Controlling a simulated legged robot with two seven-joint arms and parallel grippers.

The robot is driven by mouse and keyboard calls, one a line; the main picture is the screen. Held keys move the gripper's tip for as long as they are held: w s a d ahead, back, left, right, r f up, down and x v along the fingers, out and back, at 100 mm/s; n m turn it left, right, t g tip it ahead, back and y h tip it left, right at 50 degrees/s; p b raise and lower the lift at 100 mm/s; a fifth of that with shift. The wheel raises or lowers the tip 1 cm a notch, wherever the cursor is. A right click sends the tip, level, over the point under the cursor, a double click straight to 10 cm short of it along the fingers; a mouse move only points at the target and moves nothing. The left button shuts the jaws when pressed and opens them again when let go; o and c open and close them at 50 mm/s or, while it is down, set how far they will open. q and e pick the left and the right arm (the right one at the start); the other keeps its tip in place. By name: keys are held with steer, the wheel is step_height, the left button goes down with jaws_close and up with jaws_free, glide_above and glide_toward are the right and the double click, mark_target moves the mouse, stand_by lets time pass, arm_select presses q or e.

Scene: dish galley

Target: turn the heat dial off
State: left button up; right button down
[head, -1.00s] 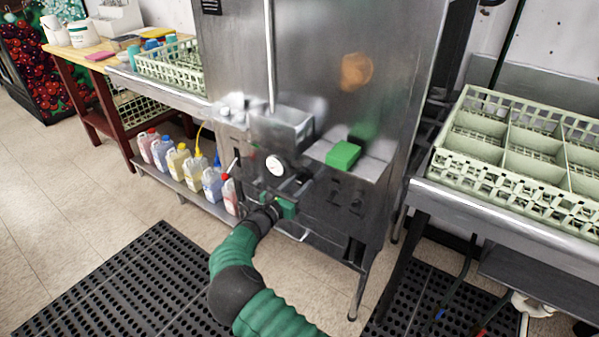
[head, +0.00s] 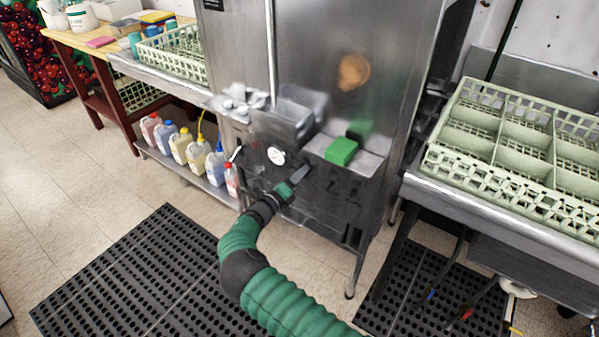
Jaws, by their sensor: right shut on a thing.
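The steel dishwashing machine (head: 335,95) stands in the middle of the head view. A round white gauge (head: 276,156) is on its front, left of my right gripper. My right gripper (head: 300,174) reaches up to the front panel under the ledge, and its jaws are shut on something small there. This fits the heat dial, which the fingers hide, so its setting does not show. My left gripper is not in view.
A green block (head: 341,151) lies on the machine's ledge. Several jugs (head: 179,146) stand on the low shelf at left. A dish rack (head: 497,150) sits on the right counter. A black mat (head: 150,275) covers the floor in front.

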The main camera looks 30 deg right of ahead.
steer(key=n, duration=0.6)
steer(key=shift+w+a+p, duration=0.15)
steer(key=shift+w+p, duration=0.05)
steer(key=shift+p, duration=0.15)
steer(key=shift+n, duration=0.4)
steer(key=c, duration=1.3)
jaws_free()
steer(key=o, duration=0.4)
steer(key=shift+w+f, duration=0.1)
steer(key=shift+f, duration=0.1)
steer(key=shift+r, duration=0.1)
